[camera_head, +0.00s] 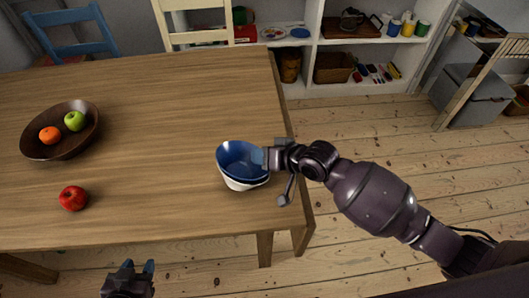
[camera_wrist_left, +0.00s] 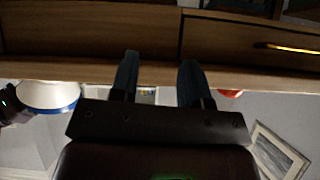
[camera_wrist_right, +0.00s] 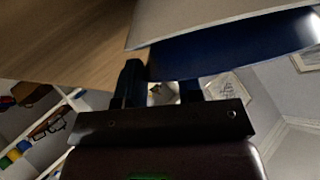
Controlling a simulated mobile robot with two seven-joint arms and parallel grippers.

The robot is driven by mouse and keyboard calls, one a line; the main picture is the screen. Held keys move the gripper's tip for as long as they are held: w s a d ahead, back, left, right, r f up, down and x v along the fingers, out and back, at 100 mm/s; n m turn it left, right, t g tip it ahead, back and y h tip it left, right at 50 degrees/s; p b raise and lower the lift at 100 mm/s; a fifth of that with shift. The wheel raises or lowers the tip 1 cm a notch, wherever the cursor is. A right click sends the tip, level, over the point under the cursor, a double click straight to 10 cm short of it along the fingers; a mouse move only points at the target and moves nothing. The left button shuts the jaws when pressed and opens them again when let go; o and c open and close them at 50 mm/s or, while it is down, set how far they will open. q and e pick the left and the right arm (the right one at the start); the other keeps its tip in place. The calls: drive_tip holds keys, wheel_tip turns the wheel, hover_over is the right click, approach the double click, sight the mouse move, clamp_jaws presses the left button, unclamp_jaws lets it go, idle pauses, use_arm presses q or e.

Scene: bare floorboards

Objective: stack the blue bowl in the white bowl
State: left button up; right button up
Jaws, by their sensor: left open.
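The blue bowl (camera_head: 238,158) sits in the white bowl (camera_head: 241,185) near the table's right end. A blue band of its outside shows above the white rim. My right gripper (camera_head: 268,158) is at the blue bowl's right rim, its fingers apart. In the right wrist view the blue bowl (camera_wrist_right: 225,50) partly hides one finger of this gripper (camera_wrist_right: 162,85), and the white bowl (camera_wrist_right: 195,18) fills the top. My left gripper (camera_head: 130,270) is open and empty before the table's front edge. The left wrist view shows the white bowl (camera_wrist_left: 45,93) at the left.
A dark wooden bowl (camera_head: 35,148) with an orange and a green apple stands at the table's left. A red apple (camera_head: 73,198) lies near the front. The table (camera_head: 160,120) is clear between these and the bowls. Chairs and a white shelf (camera_head: 310,50) stand behind.

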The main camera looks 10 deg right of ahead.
use_arm(q)
drive_tip(key=shift+s+f, duration=0.1)
use_arm(e)
drive_tip(key=shift+r, duration=0.1)
drive_tip(key=shift+d+r, duration=0.1)
drive_tip(key=shift+s+d+r, duration=0.15)
drive_tip(key=shift+d+r, duration=0.05)
drive_tip(key=shift+d, duration=0.05)
use_arm(q)
drive_tip(key=shift+s+a+r+p, duration=0.15)
drive_tip(key=shift+s+r+p, duration=0.15)
drive_tip(key=shift+r+p, duration=0.55)
use_arm(e)
drive_tip(key=v, duration=1.1)
use_arm(q)
drive_tip(key=shift+f, duration=0.25)
use_arm(e)
drive_tip(key=shift+s, duration=0.1)
